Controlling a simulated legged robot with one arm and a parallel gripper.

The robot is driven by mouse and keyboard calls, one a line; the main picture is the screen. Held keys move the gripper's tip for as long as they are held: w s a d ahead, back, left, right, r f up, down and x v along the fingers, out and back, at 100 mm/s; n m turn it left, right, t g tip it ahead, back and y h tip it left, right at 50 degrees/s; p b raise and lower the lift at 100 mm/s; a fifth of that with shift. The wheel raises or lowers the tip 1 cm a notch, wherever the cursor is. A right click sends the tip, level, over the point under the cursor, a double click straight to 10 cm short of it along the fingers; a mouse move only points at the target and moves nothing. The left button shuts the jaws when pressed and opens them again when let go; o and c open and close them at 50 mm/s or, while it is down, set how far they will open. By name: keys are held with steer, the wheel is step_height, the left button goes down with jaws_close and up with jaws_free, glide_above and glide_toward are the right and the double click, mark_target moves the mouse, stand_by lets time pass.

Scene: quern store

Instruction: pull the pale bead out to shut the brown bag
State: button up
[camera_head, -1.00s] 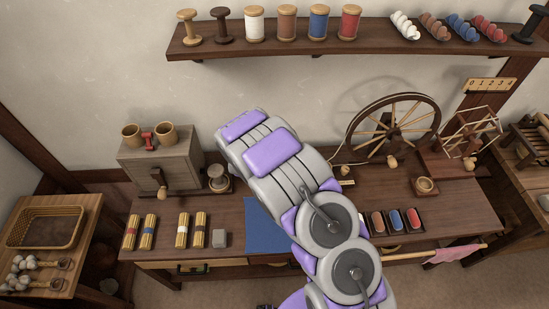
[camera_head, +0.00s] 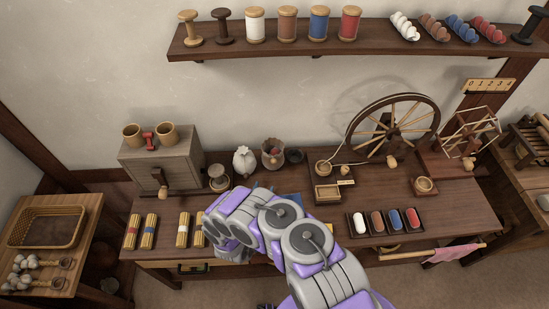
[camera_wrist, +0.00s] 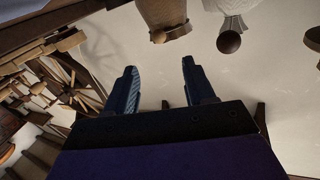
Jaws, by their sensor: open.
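The brown bag (camera_head: 273,153) stands at the back of the bench in the head view, its mouth open with something reddish inside. It shows at the top of the wrist view (camera_wrist: 162,12), cut off by the edge. The pale bead (camera_wrist: 158,37) is at the brown bag's lower end in that view; I cannot make it out in the head view. My gripper (camera_wrist: 159,66) is open and empty, the bead beyond its fingertips and apart from them. In the head view my arm hides the fingers.
A white bag (camera_head: 244,160) with a dark bead (camera_wrist: 229,42) stands beside the brown bag. The spinning wheel (camera_head: 393,127) stands to the right, a grey box (camera_head: 162,158) to the left. A shelf (camera_head: 350,44) runs above.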

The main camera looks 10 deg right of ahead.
mark_target(274, 161)
steer(key=b+x, duration=0.4)
steer(key=x, duration=1.3)
steer(key=shift+d+b, duration=0.15)
steer(key=shift+b, duration=0.2)
steer(key=shift+c, duration=0.5)
jaws_close()
